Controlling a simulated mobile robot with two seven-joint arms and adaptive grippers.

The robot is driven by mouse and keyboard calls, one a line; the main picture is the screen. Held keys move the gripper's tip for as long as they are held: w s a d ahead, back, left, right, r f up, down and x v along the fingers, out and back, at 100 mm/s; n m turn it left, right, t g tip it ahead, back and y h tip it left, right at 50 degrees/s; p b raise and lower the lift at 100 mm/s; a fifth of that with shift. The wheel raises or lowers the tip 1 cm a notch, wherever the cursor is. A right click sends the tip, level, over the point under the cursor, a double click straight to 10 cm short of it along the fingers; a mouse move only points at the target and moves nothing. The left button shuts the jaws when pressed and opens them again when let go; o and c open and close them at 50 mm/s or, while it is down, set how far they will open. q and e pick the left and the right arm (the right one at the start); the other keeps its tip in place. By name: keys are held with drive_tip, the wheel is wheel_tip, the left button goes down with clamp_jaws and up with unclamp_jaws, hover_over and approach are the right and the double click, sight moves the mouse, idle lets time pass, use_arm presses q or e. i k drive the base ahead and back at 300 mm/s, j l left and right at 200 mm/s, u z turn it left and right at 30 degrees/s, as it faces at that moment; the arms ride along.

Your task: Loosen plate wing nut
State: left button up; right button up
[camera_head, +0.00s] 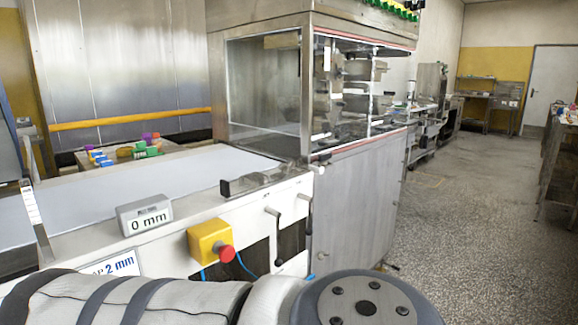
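The enrober (356,190) stands in the middle, a steel cabinet with a clear window (264,80) and machinery inside. A pale conveyor belt (140,190) runs into it from the left. A small grey plate (250,182) with dark ends sits at the belt's edge by the cabinet opening. I cannot make out a wing nut on it at this size. Two black-handled levers (275,235) are on the white front panel. One of my arms crosses the bottom of the view, with a large round joint at the right. Neither gripper shows.
A grey display reading "0 mm" (145,215) stands on the belt's near edge. A yellow box with a red stop button (213,242) sticks out of the front panel. Coloured blocks (125,153) lie beyond the belt. The speckled floor (460,220) at right is clear.

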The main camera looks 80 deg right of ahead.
sight(287, 170)
drive_tip(key=z, duration=2.6)
